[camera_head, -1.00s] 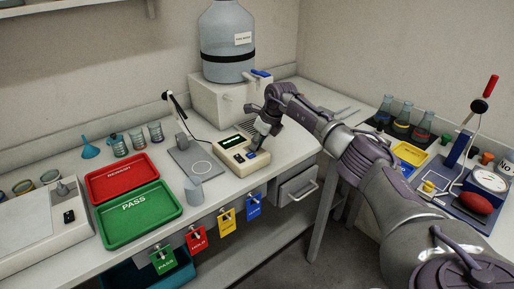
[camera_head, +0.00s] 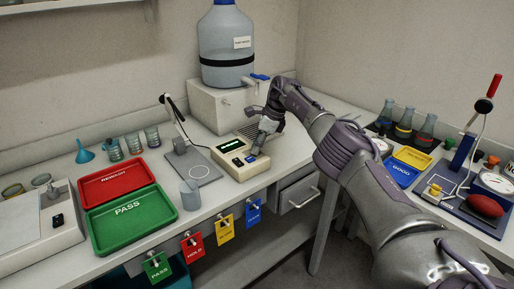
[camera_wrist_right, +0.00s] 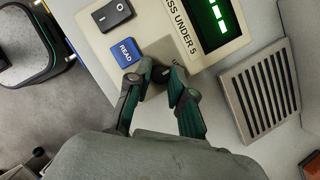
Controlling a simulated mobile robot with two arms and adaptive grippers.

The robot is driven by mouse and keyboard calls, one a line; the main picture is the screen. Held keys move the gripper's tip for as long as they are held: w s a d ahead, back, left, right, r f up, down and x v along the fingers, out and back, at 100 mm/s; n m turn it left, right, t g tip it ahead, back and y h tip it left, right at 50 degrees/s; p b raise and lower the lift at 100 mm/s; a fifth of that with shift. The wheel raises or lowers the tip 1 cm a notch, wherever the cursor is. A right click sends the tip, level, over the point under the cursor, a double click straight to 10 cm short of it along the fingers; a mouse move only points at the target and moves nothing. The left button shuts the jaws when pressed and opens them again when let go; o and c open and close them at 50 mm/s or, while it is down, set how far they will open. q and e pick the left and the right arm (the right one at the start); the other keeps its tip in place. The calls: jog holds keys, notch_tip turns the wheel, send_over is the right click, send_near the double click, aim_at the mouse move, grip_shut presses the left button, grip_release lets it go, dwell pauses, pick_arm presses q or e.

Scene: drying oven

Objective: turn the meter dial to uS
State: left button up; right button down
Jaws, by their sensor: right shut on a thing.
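The meter (camera_head: 229,164) is a cream box with a green-lit display (camera_head: 231,148) on the bench. In the right wrist view its panel shows a blue READ button (camera_wrist_right: 125,52), a black rocker switch (camera_wrist_right: 114,13) and a bright display (camera_wrist_right: 216,20). My right gripper (camera_head: 261,148) is over the meter's right part. In the right wrist view the right gripper (camera_wrist_right: 160,74) is shut on the small dark dial (camera_wrist_right: 159,73), which its fingers mostly cover. The dial's pointer and most of its markings are hidden, so its setting cannot be read. My left gripper is out of view.
A probe stand (camera_head: 205,174) and a clear beaker (camera_head: 190,196) stand left of the meter. A large bottle (camera_head: 227,65) on a grey box (camera_head: 207,106) is behind it. Green (camera_head: 106,229) and red (camera_head: 95,188) trays lie further left. A vented panel (camera_wrist_right: 257,95) is beside the meter.

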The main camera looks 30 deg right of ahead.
jog(key=c, duration=1)
grip_release()
jog(key=shift+c, duration=0.2)
jog(key=v, duration=1.2)
jog(key=shift+d, duration=0.1)
